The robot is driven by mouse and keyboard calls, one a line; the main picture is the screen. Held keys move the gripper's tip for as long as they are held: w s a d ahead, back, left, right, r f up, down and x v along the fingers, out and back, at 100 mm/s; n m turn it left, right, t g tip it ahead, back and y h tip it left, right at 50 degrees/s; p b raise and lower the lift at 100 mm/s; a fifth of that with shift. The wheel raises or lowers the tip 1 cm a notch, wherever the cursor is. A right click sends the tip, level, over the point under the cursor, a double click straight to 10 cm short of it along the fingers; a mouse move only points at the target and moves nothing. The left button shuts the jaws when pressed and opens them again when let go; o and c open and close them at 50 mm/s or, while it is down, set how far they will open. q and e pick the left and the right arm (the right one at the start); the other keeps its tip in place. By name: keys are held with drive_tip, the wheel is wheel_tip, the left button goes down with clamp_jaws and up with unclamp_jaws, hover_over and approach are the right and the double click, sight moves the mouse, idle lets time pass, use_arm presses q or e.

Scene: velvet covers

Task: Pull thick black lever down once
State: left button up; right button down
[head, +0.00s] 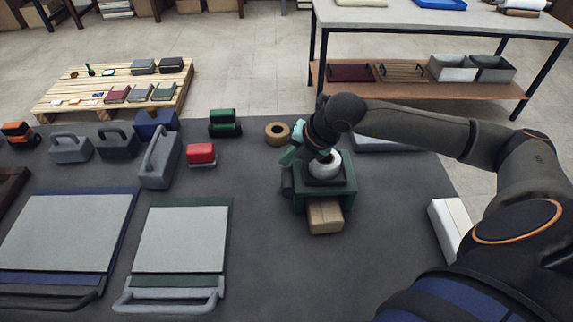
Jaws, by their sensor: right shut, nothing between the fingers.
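A small dark green press-like device (348,197) stands on the grey table. A white round part (325,164) is on its top, and a tan block (325,216) sticks out of its front opening. My right gripper (291,157), with teal fingers, is shut and empty at the upper left of the device, close to its top. A dark piece (287,181) shows at the device's left side. I cannot make out clearly whether it is the thick black lever, as my right wrist and gripper hide part of the device. My left gripper is not in view.
A tan tape roll (277,133), a red block (201,155) and several grey handled tools stand left of the device. Two flat boards (180,239) lie at the front left. A white box (451,229) lies at the right. Table between boards and device is clear.

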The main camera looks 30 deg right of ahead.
drive_tip(key=shift+s+a+f+g, duration=0.15)
drive_tip(key=shift+s+a+f, duration=0.1)
drive_tip(key=shift+s+f, duration=0.2)
drive_tip(key=shift+s+a+f+g, duration=0.2)
drive_tip(key=shift+s+f, duration=0.1)
drive_tip(key=shift+f, duration=0.15)
drive_tip(key=shift+w+d+r+p, duration=0.1)
drive_tip(key=shift+r+p, duration=0.45)
drive_tip(key=shift+r, duration=0.25)
drive_tip(key=shift+d+r, duration=0.1)
drive_tip(key=shift+w+d+r+p, duration=0.1)
drive_tip(key=shift+w+r+p, duration=0.05)
drive_tip(key=shift+r+p, duration=0.2)
drive_tip(key=shift+w+d+r+p, duration=0.2)
drive_tip(key=shift+w+r+p, duration=0.15)
drive_tip(key=shift+r, duration=0.4)
drive_tip(key=shift+w+d+r+p, duration=0.2)
drive_tip(key=shift+r+p, duration=0.1)
drive_tip(key=shift+r, duration=0.4)
drive_tip(key=shift+w+d+r+p, duration=0.15)
drive_tip(key=shift+w+r+p, duration=0.2)
drive_tip(key=shift+r, duration=0.4)
drive_tip(key=shift+s, duration=0.1)
